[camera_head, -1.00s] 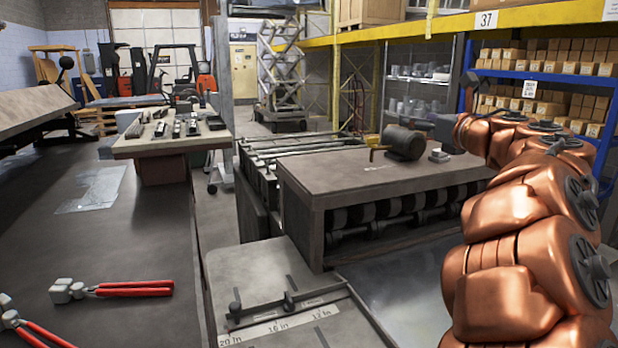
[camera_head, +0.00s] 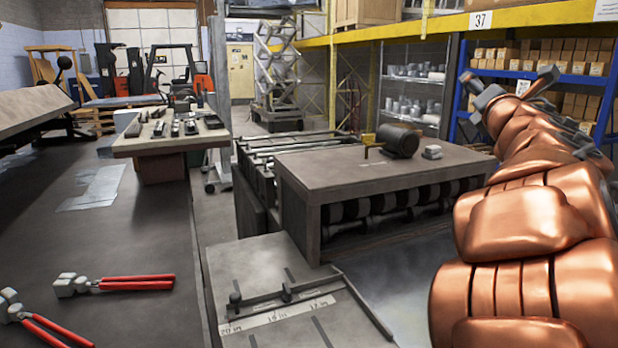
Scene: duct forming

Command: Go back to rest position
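My gripper (camera_head: 508,78) is at the upper right, at the end of my copper-coloured arm. Its two grey fingers point up and stand apart, with only the shelf of boxes showing behind the gap. It appears open and empty. It is raised to the right of the roller machine (camera_head: 330,168) and touches nothing that I can see. My arm hides part of the floor and shelving on the right.
A dark workbench (camera_head: 120,235) with red-handled pliers (camera_head: 135,283) is on the left. A measuring table (camera_head: 255,262) with a stop bar is at the front centre. A motor (camera_head: 398,140) sits on the roller machine. Blue shelving (camera_head: 610,100) with boxes stands behind my arm.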

